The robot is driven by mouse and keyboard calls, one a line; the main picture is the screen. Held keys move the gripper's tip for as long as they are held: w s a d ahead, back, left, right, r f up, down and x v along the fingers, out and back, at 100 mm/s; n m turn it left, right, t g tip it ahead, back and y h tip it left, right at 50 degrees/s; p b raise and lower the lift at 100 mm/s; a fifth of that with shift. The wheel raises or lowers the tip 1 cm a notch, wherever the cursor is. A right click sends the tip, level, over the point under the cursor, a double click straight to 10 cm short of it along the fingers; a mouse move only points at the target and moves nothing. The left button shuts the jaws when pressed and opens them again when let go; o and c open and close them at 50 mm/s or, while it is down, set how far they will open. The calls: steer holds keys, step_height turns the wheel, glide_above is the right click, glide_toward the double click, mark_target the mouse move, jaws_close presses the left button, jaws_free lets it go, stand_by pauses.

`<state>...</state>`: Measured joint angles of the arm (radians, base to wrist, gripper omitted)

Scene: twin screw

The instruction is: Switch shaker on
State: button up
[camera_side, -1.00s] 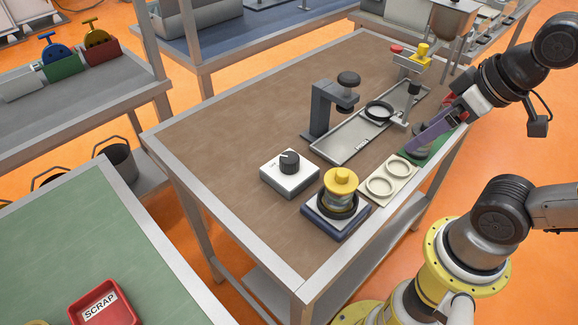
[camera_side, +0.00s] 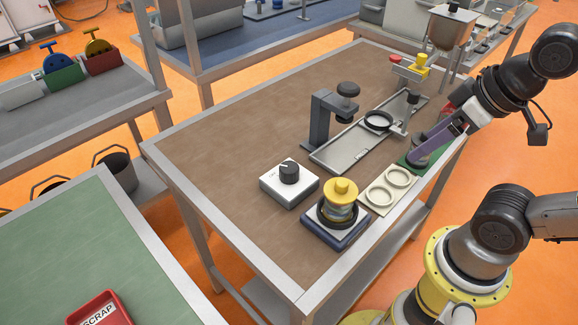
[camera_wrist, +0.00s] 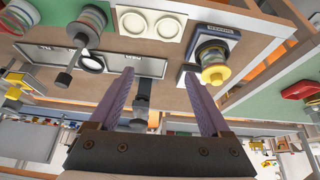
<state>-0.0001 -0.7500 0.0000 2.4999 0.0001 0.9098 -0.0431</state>
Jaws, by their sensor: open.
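A dark blue base (camera_side: 336,235) carries a jar with a yellow top (camera_side: 342,188) near the table's front edge; I take this to be the shaker. It also shows in the wrist view at upper right, with the yellow top (camera_wrist: 215,74). A white box (camera_side: 289,191) with a black knob (camera_side: 289,172) stands just left of it. My gripper (camera_side: 414,160) is open, with purple fingers, over the table's right edge near a green mat. It is well apart from both. In the wrist view my gripper (camera_wrist: 159,74) has nothing between its fingertips.
A cream two-ring holder (camera_side: 389,189) lies between the shaker and the green mat (camera_side: 408,163). A grey stand (camera_side: 322,122) and a long metal tray (camera_side: 340,156) stand behind. The brown tabletop (camera_side: 225,155) is clear at left.

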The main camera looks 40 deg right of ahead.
steer(key=w+r+n+g, duration=0.1)
steer(key=w+r+n, duration=0.3)
steer(key=r+n, duration=0.15)
steer(key=n+g, duration=0.5)
steer(key=n, duration=0.2)
glide_above(289, 167)
step_height(289, 167, down, 3)
step_height(289, 167, down, 14)
steer(key=shift+r, duration=0.1)
